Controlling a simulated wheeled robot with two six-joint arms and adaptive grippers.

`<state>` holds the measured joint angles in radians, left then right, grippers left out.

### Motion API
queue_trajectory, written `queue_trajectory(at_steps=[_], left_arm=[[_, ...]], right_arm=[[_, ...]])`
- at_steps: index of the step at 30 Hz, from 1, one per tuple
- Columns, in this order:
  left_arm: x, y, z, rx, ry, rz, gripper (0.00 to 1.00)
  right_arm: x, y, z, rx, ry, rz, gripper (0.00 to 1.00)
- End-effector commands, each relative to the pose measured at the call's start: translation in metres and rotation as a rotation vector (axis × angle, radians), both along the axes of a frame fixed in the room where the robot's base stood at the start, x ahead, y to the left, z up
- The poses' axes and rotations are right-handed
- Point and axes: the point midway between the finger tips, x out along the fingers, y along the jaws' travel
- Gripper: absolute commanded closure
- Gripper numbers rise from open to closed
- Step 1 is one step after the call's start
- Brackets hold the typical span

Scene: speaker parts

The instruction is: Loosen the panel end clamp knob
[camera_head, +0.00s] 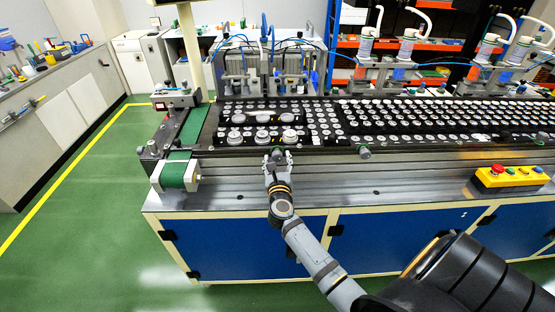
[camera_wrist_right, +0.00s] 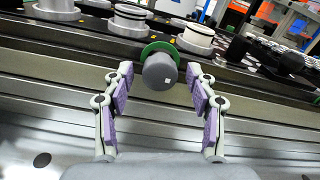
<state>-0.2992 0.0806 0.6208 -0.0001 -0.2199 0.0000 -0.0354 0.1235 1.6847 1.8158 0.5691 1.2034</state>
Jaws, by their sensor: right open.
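The clamp knob is a dark grey cylinder (camera_wrist_right: 160,71) with a green disc behind it, on the front rail of the machine in the right wrist view. In the head view, this knob (camera_head: 277,152) is partly covered by my right gripper (camera_head: 278,160). My right gripper is open, and it also shows in the wrist view (camera_wrist_right: 159,88). Its purple-padded fingers stand on either side of the knob, with visible gaps on both sides. How deep the knob sits between the fingertips is hard to tell. My left gripper is not in view.
A second grey knob (camera_head: 364,152) sits further right on the rail. Trays of round speaker parts (camera_head: 430,115) lie behind the rail. A yellow button box (camera_head: 511,177) stands on the bench at right. A green belt end (camera_head: 178,172) is at left. The metal bench front (camera_head: 400,180) is clear.

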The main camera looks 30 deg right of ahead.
Motion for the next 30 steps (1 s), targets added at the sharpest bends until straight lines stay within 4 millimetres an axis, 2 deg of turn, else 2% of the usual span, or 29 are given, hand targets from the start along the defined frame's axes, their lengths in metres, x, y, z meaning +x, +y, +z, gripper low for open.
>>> queue_trajectory(at_steps=[6, 18, 30], left_arm=[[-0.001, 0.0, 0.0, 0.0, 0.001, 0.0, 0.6], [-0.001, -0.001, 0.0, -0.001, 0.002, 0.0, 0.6], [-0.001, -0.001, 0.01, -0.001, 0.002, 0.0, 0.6]], right_arm=[[0.0, 0.0, 0.0, 0.0, 0.0, 0.0, 0.42], [0.0, 0.0, 0.0, 0.0, 0.0, 0.001, 0.97], [0.0, 0.0, 0.002, -0.072, 0.047, 0.001, 0.97]])
